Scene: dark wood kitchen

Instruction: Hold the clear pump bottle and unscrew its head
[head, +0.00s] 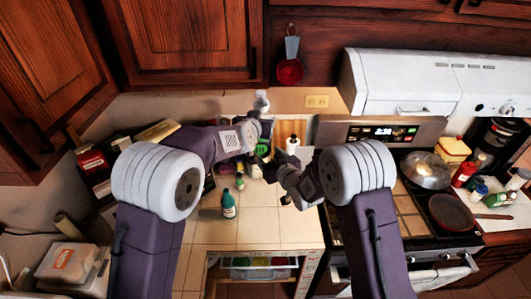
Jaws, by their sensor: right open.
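A pale, see-through looking bottle (262,101) stands out above my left wrist at the back of the counter; it may be the clear pump bottle, but its head is too small to make out. My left gripper (264,145) is at the back of the counter, just below this bottle in the picture; its fingers are dark and partly hidden, so I cannot tell their state or any contact. My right gripper (272,170) is open, its dark fingers pointing left and back over the counter, close to the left gripper. I see nothing held in it.
A teal bottle (228,205) stands on the tiled counter (205,232), with a small green-capped bottle (240,180) behind it. A white bottle with a dark top (293,144) stands behind my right gripper. The stove with a pan (455,212) is right. The counter's front is clear.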

